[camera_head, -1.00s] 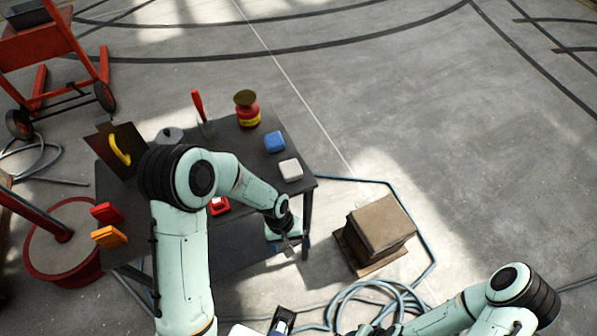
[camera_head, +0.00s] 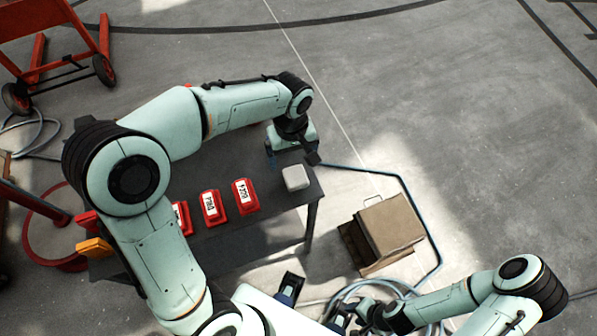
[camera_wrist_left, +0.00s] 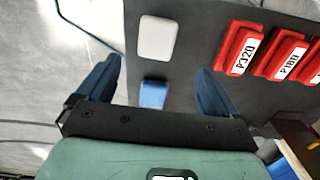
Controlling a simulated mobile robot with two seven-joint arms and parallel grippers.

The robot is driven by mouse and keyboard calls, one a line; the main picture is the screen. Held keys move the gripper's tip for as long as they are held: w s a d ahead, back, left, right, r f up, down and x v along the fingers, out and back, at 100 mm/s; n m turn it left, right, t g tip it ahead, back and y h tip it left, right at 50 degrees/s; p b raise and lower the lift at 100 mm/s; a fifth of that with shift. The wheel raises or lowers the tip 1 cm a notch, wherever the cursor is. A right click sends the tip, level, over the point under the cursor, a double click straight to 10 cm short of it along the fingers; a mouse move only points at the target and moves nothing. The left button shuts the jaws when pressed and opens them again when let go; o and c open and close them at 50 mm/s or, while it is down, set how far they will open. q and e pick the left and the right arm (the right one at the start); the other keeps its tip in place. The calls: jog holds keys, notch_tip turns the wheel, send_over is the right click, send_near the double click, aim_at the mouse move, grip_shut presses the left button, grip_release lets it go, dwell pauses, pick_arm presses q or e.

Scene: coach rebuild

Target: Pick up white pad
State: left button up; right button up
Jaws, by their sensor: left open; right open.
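The white pad (camera_head: 296,177) lies flat near the right end of the dark table. It also shows in the left wrist view (camera_wrist_left: 158,38), ahead of the blue fingers. My left gripper (camera_head: 292,160) is over the table's right end, just behind the white pad in the head view. In the left wrist view its fingers (camera_wrist_left: 157,85) are spread wide with nothing held. A blue pad (camera_wrist_left: 154,94) lies between the fingers as seen there. My right gripper (camera_head: 315,302) is low at the bottom of the head view, open and apart from the table.
Red blocks with labels (camera_head: 245,196) stand in a row left of the white pad, and an orange block (camera_head: 95,248) lies at the table's left end.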

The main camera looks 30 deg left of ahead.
pick_arm(q)
send_over(295, 175)
jog(key=f, duration=0.4)
jog(key=shift+s+a+f, duration=0.2)
jog(key=shift+s, duration=0.05)
jog(key=shift+w+d+f+b, duration=0.1)
jog(key=shift+d+f+b, duration=0.1)
jog(key=shift+f, duration=1.25)
jog(key=shift+w+d+f+b, duration=0.1)
jog(key=shift+f+b, duration=0.05)
jog(key=shift+f, duration=1.25)
jog(key=c, duration=1.1)
